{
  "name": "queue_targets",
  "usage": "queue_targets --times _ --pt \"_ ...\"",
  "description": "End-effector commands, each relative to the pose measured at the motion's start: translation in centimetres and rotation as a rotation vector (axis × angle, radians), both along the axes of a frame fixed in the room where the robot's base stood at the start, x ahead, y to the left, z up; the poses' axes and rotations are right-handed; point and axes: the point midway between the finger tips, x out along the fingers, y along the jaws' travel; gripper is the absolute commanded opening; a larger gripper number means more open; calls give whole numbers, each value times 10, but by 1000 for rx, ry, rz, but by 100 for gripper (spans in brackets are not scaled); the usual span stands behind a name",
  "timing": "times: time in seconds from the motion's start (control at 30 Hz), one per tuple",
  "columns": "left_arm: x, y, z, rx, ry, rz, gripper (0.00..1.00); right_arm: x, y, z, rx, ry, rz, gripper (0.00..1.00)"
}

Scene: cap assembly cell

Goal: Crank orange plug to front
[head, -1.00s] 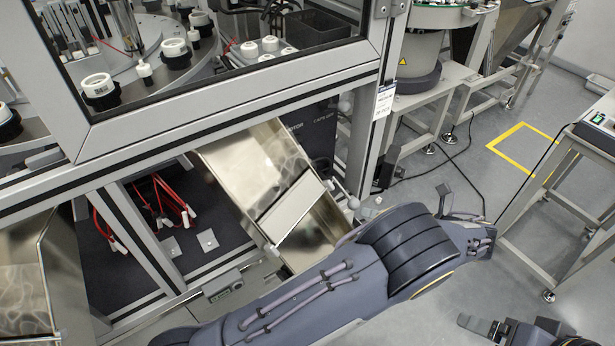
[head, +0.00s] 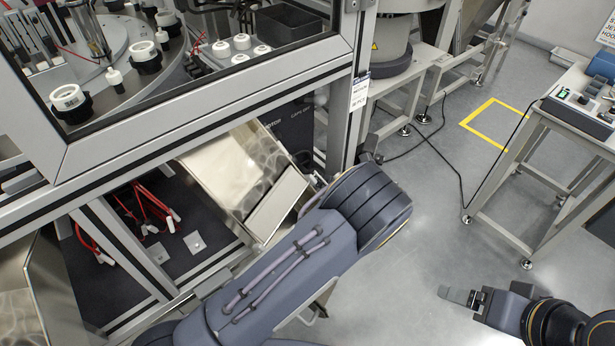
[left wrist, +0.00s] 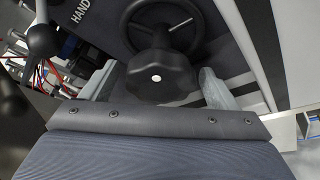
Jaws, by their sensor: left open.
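No orange plug shows in either view. A black handwheel (left wrist: 188,22) fills the top middle of the left wrist view, with a dark lobed knob (left wrist: 160,78) with a white centre dot in front of it. My left gripper (left wrist: 158,88) is open, its pale grey fingers on either side of the knob; I cannot tell whether they touch it. In the head view that gripper is hidden behind my left arm, beside the machine frame. My right gripper (head: 464,298) is low on the right above the floor, away from the machine; its jaw state is unclear.
A ball-ended lever (left wrist: 42,38) is left of the handwheel. Behind glass, a turntable (head: 105,88) carries white-and-black parts (head: 70,100). A metal chute (head: 235,165) and frame post (head: 350,125) are close to my left arm. A control stand (head: 570,105) is at right, with open floor between.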

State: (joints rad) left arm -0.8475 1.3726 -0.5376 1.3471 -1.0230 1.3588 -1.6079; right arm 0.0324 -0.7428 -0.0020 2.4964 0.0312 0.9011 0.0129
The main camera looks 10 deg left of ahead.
Motion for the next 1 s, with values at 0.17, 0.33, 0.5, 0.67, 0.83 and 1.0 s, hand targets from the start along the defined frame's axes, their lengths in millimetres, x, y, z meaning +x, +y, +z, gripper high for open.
queue_targets --times 0.17,0.33,0.5,0.67,0.83,1.0 --pt "7 16 -4 0 -1 0 82 0 0 3 0 0 0 82" --pt "8 20 -6 0 -1 0 82 0 0 3 0 0 0 82" --pt "8 20 -6 0 -1 0 82 0 0 3 0 0 0 82" --pt "8 20 -6 0 -1 0 63 0 0 3 0 0 0 82" --pt "8 20 -6 -1 -1 -1 41 0 0 3 0 0 0 82" --pt "8 19 -6 2 2 -2 37 0 0 3 0 0 0 82"
